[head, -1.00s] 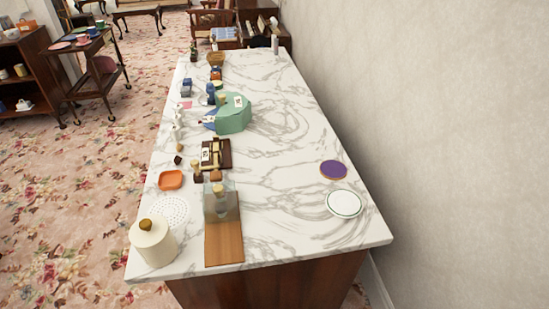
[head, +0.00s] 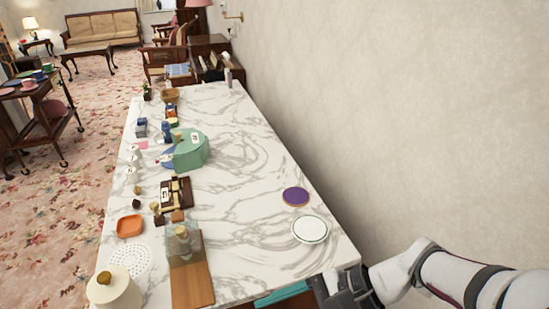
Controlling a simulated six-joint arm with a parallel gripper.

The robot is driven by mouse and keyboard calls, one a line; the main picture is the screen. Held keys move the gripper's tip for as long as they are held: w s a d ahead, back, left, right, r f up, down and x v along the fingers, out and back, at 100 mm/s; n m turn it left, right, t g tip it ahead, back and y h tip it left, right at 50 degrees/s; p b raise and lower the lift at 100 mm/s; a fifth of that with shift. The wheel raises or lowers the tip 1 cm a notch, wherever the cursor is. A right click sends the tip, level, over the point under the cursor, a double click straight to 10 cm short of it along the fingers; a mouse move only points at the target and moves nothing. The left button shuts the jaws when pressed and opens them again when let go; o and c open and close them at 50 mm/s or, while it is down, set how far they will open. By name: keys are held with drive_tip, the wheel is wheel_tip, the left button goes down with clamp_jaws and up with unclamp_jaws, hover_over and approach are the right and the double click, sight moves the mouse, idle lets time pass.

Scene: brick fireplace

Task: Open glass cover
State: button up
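A clear glass cover (head: 183,249) stands on one end of a wooden board (head: 191,287) near the front left of the marble counter. A small pale object with a yellowish top (head: 182,232) shows through the glass. The cover's lower edges are hard to make out. My dark gripper (head: 340,292) is at the bottom of the head view, by the counter's front right corner. It is well to the right of the cover and apart from it. Its fingertips are not clear, so I cannot tell its opening.
A cream canister (head: 113,289) and an orange dish (head: 129,226) stand left of the board. A white plate (head: 310,229) and a purple disc (head: 295,197) lie to the right. Dark wooden pieces (head: 176,194) and a green rounded box (head: 191,151) are farther back. The counter's right middle is clear.

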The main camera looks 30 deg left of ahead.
drive_tip(key=w+a+f+m+y, duration=0.2)
drive_tip(key=w+a+y, duration=0.15)
drive_tip(key=a, duration=0.25)
drive_tip(key=w+a+f+m+y, duration=0.2)
drive_tip(key=w+a+m, duration=0.1)
drive_tip(key=w+a, duration=0.2)
drive_tip(key=m+t+y, duration=0.3)
drive_tip(key=m+t, duration=0.2)
approach(184, 232)
drive_tip(key=a, duration=0.9)
clamp_jaws()
drive_tip(key=shift+w, duration=0.1)
